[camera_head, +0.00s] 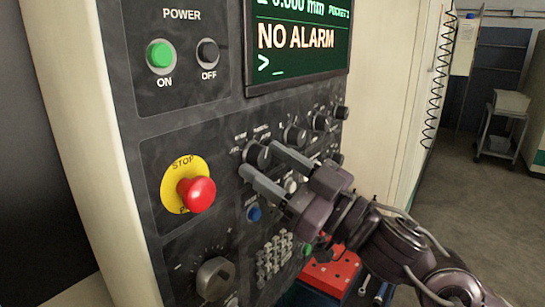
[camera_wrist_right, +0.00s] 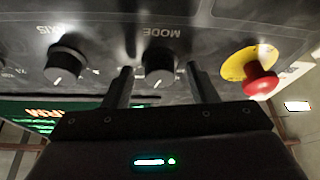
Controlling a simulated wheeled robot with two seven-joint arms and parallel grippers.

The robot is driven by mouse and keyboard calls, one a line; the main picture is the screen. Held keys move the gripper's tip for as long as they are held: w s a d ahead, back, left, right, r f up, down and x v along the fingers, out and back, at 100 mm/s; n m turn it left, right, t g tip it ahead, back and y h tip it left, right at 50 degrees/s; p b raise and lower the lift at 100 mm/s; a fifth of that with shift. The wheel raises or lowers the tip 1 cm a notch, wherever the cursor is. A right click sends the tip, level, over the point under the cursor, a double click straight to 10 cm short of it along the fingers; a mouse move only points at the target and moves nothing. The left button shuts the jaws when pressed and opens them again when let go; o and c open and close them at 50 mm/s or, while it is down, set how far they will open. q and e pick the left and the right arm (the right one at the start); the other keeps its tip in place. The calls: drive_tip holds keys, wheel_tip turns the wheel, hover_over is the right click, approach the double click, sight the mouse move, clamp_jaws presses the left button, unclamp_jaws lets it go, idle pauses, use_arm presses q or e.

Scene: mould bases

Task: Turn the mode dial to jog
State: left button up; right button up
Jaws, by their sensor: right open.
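The mode dial (camera_head: 256,153) is a black round knob on the dark control panel. The wrist view shows the panel upside down, and there the mode dial (camera_wrist_right: 160,66) has the word MODE beside it. A short white pointer line is on its face; the position labels are too small to read. My right gripper (camera_head: 259,158) is open, with one finger on each side of the dial. In the wrist view the right gripper's fingers (camera_wrist_right: 160,74) have visible gaps to the knob. My left gripper is not in view.
The axis dial (camera_wrist_right: 66,64) is beside the mode dial. A red stop button (camera_head: 196,194) on a yellow disc is to the left. A blue button (camera_head: 254,214) and a keypad (camera_head: 274,257) are below. The screen (camera_head: 298,38) reads NO ALARM. A red tray (camera_head: 335,273) is lower right.

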drive_tip(key=c, duration=1)
drive_tip(key=shift+f+n+g, duration=0.1)
drive_tip(key=shift+n+g, duration=0.2)
drive_tip(key=shift+n, duration=0.2)
drive_tip(key=n+g+b, duration=0.1)
drive_tip(key=n, duration=0.1)
drive_tip(key=shift+w+d+n+y, duration=0.1)
drive_tip(key=shift+w+n+y, duration=0.05)
drive_tip(key=shift+n+y, duration=0.25)
drive_tip(key=n+g+b, duration=0.1)
drive_tip(key=n, duration=0.2)
drive_tip(key=n+g+b, duration=0.1)
drive_tip(key=n+g, duration=0.1)
drive_tip(key=n, duration=0.1)
drive_tip(key=shift+w+d+r, duration=0.1)
drive_tip(key=shift+r, duration=0.1)
drive_tip(key=n+g, duration=0.1)
drive_tip(key=n, duration=0.1)
drive_tip(key=n+g+b, duration=0.1)
drive_tip(key=n, duration=0.2)
drive_tip(key=shift+w+r+h, duration=0.1)
drive_tip(key=shift+r+h, duration=0.1)
drive_tip(key=shift+h, duration=0.2)
drive_tip(key=shift+r+n+g+h, duration=0.1)
drive_tip(key=shift+n+g+h, duration=0.2)
drive_tip(key=shift+n, duration=0.8)
drive_tip(key=shift+r+n+g+h, duration=0.1)
drive_tip(key=shift+n+h, duration=0.3)
drive_tip(key=shift+n, duration=0.7)
